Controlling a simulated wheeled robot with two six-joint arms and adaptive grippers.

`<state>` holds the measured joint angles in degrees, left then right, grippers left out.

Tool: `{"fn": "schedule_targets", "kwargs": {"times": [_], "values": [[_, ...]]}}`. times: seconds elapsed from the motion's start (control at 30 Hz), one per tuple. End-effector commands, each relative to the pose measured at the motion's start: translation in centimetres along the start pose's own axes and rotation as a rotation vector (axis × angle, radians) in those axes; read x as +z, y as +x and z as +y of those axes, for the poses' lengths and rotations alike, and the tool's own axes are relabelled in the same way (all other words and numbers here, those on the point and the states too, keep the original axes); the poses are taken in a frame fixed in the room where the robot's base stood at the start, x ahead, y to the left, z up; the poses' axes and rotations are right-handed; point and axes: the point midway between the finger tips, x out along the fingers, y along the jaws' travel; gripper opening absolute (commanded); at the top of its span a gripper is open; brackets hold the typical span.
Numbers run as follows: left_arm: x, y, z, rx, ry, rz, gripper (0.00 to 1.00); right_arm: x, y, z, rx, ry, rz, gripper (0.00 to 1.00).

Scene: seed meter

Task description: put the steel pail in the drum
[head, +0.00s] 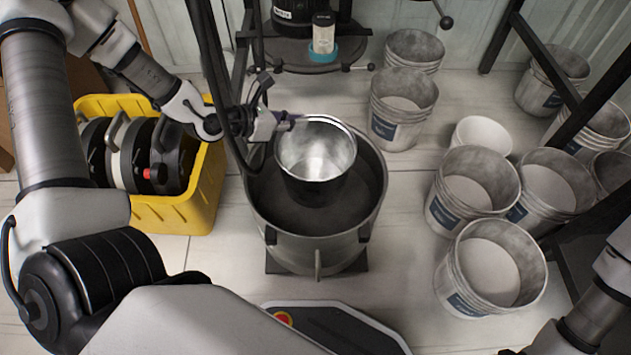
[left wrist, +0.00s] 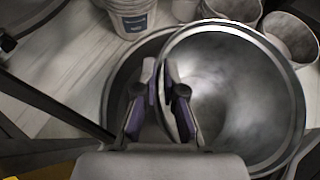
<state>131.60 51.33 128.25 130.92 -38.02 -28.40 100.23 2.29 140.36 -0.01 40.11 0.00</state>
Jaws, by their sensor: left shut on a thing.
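The steel pail (head: 316,160) is a shiny open metal bucket. It is upright, over the mouth of the drum (head: 318,252), a larger grey metal vessel on a dark base. In the head view the pail overlaps the drum's opening and its far rim; how far its bottom is inside I cannot tell. My left gripper (head: 290,120) is shut on the pail's rim at its upper left. In the left wrist view the fingers (left wrist: 163,100) straddle the rim of the pail (left wrist: 235,100), with the drum's rim (left wrist: 112,85) behind. My right gripper is not clearly in view; only part of that arm shows at lower right.
A yellow crate (head: 205,205) with dark round parts stands left of the drum. Several white buckets (head: 490,270) stand on the floor to the right. A black frame and a machine (head: 305,45) are behind the drum. Bare floor (head: 405,220) lies just right of the drum.

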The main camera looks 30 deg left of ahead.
Motion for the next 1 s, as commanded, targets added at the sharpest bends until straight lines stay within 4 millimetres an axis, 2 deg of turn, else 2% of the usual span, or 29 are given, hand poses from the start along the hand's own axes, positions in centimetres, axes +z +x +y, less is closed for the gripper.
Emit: {"fn": "schedule_targets", "kwargs": {"times": [0.03, 0.13, 0.2, 0.4, 0.7, 1.0], "values": [[-0.3, 0.4, 0.2, 0.0, -0.006, -0.002, 0.0, 0.0, 0.6, 0.0, 0.0, 0.0, 0.001, 0.4], [0.0, 0.7, 0.8, -0.008, -0.029, 0.002, 0.0, 0.0, 0.4, 0.0, 0.0, 0.0, 0.001, 0.4], [-0.5, 1.0, 0.8, -0.012, -0.035, 0.004, 0.0, 0.0, 0.7, 0.0, 0.0, 0.0, 0.001, 0.4], [-4.6, 3.2, 0.9, -0.012, -0.036, 0.006, 0.0, -0.1, 4.3, 0.0, 0.0, 0.001, 0.002, 0.4], [-8.7, 5.5, 1.0, -0.012, -0.034, 0.004, 0.0, -0.3, 7.7, 0.1, 0.001, 0.009, 0.007, 0.4], [-8.8, 5.5, 1.0, -0.011, -0.035, 0.003, 0.0, -0.3, 7.5, 0.2, 0.001, 0.011, 0.008, 0.4]]}}
